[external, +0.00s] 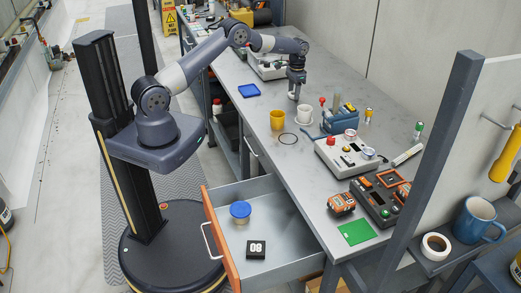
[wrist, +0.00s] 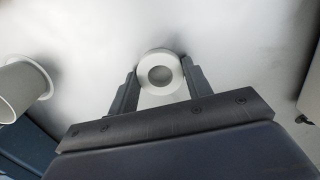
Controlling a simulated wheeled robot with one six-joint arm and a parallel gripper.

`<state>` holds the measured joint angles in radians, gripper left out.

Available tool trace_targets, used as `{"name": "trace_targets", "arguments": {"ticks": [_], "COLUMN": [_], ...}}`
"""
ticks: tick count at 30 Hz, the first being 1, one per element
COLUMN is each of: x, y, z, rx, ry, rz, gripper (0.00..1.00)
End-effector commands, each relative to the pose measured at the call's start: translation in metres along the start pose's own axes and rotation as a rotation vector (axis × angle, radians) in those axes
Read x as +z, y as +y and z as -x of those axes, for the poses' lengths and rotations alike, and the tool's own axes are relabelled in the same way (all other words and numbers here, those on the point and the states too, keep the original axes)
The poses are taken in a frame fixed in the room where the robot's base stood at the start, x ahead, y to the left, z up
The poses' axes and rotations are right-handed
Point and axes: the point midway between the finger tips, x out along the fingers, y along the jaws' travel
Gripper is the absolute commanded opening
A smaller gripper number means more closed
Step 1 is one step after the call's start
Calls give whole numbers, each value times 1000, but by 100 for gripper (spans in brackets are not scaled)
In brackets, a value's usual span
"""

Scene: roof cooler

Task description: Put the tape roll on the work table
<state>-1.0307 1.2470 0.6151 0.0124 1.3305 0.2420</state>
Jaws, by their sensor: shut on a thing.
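A white tape roll (wrist: 160,75) is between the two fingers of my gripper (wrist: 158,90) in the wrist view, with its round hole facing the camera. My gripper is shut on it. In the external view my gripper (external: 294,94) points down over the grey work table (external: 325,104), behind the white cup, with the small white roll at its tips. I cannot tell whether the roll touches the tabletop.
A white cup (external: 303,115) stands close to my gripper, with a yellow cup (external: 277,120) beside it. Control boxes (external: 345,157) crowd the right side.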

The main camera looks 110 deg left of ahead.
Motion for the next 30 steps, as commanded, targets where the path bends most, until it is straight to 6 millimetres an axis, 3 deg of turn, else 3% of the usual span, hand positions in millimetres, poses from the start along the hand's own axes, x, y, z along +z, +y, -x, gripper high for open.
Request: {"name": "trace_targets", "arguments": {"ticks": [9, 19, 23, 30], "x": [0, 0, -1, -1], "y": [0, 0, 0, 0], "z": [-1, 6, 26, 79], "rx": [0, -1, -1, -1], "ry": [0, 2, 6, 4], "rz": [0, 0, 0, 0], "gripper": [69, 69, 69, 69]}}
